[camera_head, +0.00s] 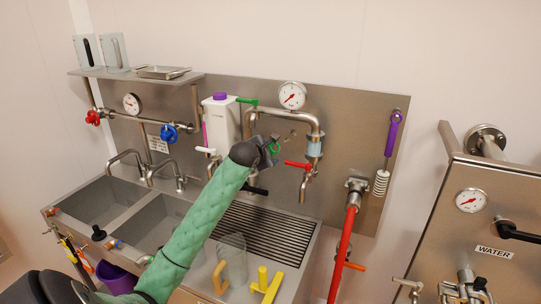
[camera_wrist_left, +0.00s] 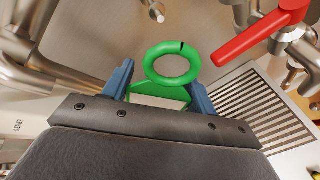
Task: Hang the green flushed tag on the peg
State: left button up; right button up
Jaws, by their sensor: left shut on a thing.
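The green tag (camera_head: 275,148) is in my left gripper (camera_head: 271,144), in front of the steel back panel. In the left wrist view the tag's green ring (camera_wrist_left: 172,63) stands out beyond the two blue fingers, with a narrow dark gap at its top. The tag's body (camera_wrist_left: 158,100) is between the fingers, partly hidden by the gripper. A small stub (camera_head: 293,133) on the panel, just right of and above the tag, may be the peg; it is too small to be sure. The ring is not seen around any peg. My right gripper is not in view.
A red-handled valve (camera_head: 298,165) sits just right of the gripper, also close in the wrist view (camera_wrist_left: 262,35). A pipe with a gauge (camera_head: 292,95) arches above. A clear jug (camera_head: 233,262) and yellow item (camera_head: 266,284) stand below by the drainboard (camera_head: 262,235).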

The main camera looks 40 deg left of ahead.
pick_arm(q)
jog(key=w+a+f, duration=0.1)
jog(key=w+a, duration=0.1)
jog(key=w, duration=0.7)
jog(key=shift+a+f, duration=0.15)
jog(key=shift+f, duration=0.05)
dwell(1.1)
dwell(0.5)
jog(key=o, duration=1.1)
jog(key=shift+c, duration=0.2)
